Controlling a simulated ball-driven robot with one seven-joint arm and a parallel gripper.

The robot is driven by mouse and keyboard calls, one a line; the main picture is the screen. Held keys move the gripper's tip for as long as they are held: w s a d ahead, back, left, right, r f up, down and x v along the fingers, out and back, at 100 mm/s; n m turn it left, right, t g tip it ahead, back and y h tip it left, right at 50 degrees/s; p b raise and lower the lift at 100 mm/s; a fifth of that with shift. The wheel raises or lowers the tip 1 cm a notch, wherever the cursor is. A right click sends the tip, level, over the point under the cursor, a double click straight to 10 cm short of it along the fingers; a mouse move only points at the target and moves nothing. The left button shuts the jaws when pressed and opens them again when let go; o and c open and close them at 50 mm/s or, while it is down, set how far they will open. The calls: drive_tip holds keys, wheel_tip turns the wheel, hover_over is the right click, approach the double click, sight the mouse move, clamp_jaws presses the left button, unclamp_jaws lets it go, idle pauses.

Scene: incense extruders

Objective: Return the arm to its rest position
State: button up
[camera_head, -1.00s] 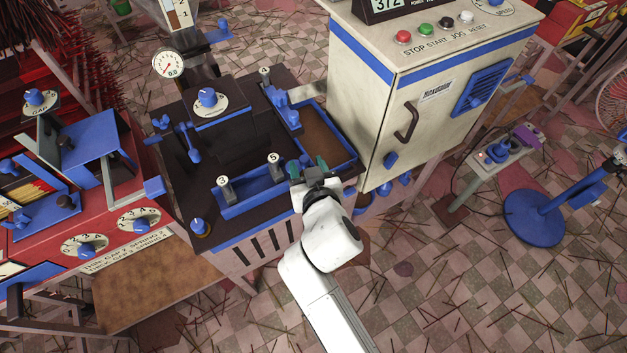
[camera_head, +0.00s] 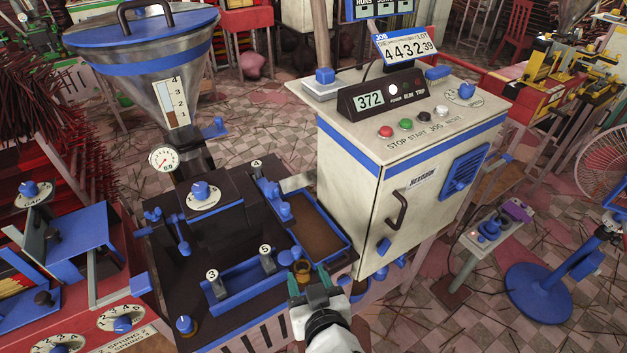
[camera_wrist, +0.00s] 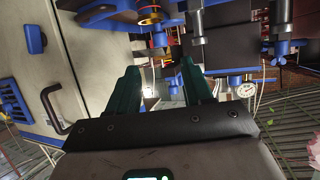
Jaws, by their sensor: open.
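My gripper (camera_head: 308,280) is at the lower middle of the head view, in front of the right end of the dark extruder machine (camera_head: 262,305). Its two dark green fingers stand apart. A brass ring-shaped piece (camera_head: 302,270) shows just beyond or between the fingertips; I cannot tell whether it touches them. In the wrist view my gripper (camera_wrist: 158,88) has its fingers spread, with no object clearly held between them. My white wrist runs down to the bottom edge, and most of the arm is out of view.
A pale control cabinet (camera_head: 350,190) with a dark handle stands right of the machine. A brown-bottomed tray (camera_head: 348,245) and numbered blue holder (camera_head: 235,291) lie close to my gripper. A blue-based fan stand (camera_head: 540,290) is at right. Tiled floor (camera_head: 470,325) lies between, strewn with sticks.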

drive_tip(key=s+d+f+m+g+h, duration=0.2)
drive_tip(key=s+d+f+h, duration=0.15)
drive_tip(key=d, duration=0.75)
drive_tip(key=s+d+f+m+g+h, duration=0.1)
drive_tip(key=s+d+f+g+h, duration=0.2)
drive_tip(key=d, duration=0.8)
drive_tip(key=s+d+f+g+y, duration=0.1)
drive_tip(key=s+d+f+g, duration=0.1)
drive_tip(key=s, duration=0.7)
drive_tip(key=s+d+f+m+g+y, duration=0.1)
drive_tip(key=s+d+g, duration=0.3)
drive_tip(key=s, duration=0.5)
drive_tip(key=shift+s+d+f+g, duration=0.4)
drive_tip(key=shift+d+f, duration=0.25)
drive_tip(key=shift+d, duration=0.2)
